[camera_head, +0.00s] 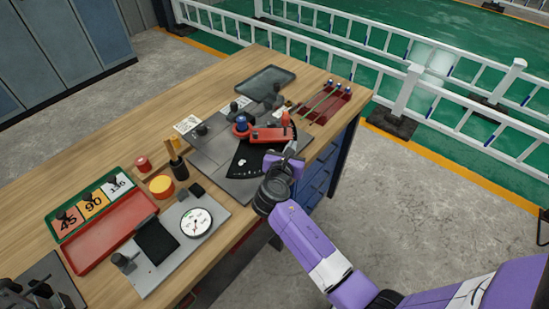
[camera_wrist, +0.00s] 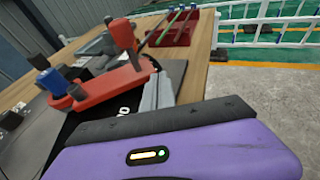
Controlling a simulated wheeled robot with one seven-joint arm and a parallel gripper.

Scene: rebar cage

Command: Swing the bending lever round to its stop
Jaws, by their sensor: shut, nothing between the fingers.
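The bending lever (camera_head: 268,134) is a red arm on the dark bending plate, with a blue pivot knob (camera_head: 241,124) at its left end and a red upright handle (camera_head: 285,119) near its right end. In the wrist view the lever (camera_wrist: 112,82) lies just beyond my gripper, with its red handle (camera_wrist: 122,35) standing up. My gripper (camera_head: 291,154) is shut and empty, at the near right side of the lever. In the wrist view the grey fingers (camera_wrist: 157,92) are close to the lever's right end; I cannot tell whether they touch it.
Rods lie on a dark red tray (camera_head: 325,104) at the bench's right. A grey tray (camera_head: 265,82) is behind. A dial device (camera_head: 195,222), a red tray (camera_head: 110,245) and number cards (camera_head: 92,203) stand at the left. Blue drawers (camera_head: 320,178) are below the bench edge.

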